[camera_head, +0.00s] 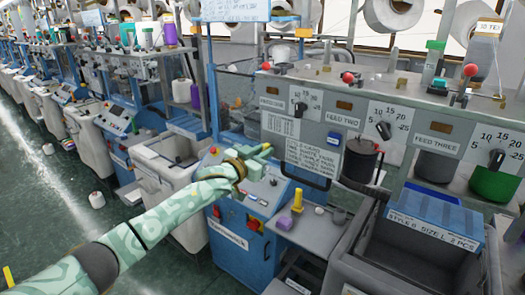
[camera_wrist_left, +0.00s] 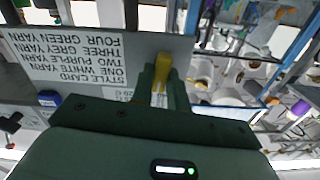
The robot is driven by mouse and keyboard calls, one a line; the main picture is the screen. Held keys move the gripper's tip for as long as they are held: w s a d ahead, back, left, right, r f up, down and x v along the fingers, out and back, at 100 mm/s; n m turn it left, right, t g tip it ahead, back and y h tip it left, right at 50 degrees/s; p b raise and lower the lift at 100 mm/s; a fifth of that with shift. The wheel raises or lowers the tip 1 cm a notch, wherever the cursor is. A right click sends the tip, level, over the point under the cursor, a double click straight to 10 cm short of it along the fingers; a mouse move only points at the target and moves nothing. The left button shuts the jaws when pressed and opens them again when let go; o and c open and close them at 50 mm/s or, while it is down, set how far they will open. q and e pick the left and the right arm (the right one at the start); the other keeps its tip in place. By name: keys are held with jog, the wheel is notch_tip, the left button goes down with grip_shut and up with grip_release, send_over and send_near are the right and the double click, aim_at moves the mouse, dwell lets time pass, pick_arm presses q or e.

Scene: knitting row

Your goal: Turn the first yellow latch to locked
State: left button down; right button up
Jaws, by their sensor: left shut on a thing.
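The yellow latch (camera_wrist_left: 163,66) shows in the left wrist view between the green fingers of my left gripper (camera_wrist_left: 160,88), beside the edge of the style card. In the head view my left gripper (camera_head: 262,152) is at the left edge of the style card (camera_head: 312,158), in front of the blue machine. It is shut on the yellow latch. The gripper hides the latch in the head view, and its exact angle is hard to tell. My right gripper is not in view.
Knobs labelled feed two (camera_head: 383,130) and feed three (camera_head: 496,159) sit on the panel at right. Below are a grey shelf (camera_head: 318,232) with a yellow piece (camera_head: 297,201) and a purple block (camera_head: 284,223), and a blue tray (camera_head: 432,208). Grey bins (camera_head: 165,160) stand at left.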

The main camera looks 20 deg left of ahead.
pick_arm(q)
jog(key=shift+s+d+f+m+p, duration=0.1)
jog(key=shift+m+p, duration=0.3)
jog(key=shift+m, duration=2.3)
jog(key=shift+w+f+m+p, duration=0.15)
jog(key=shift+m+p, duration=0.25)
jog(key=shift+m, duration=2.3)
jog(key=shift+s+d+f+m+p, duration=0.15)
jog(key=shift+m+p, duration=0.25)
jog(key=shift+m, duration=2.3)
jog(key=c, duration=1.4)
grip_release()
jog(key=shift+a+r, duration=0.1)
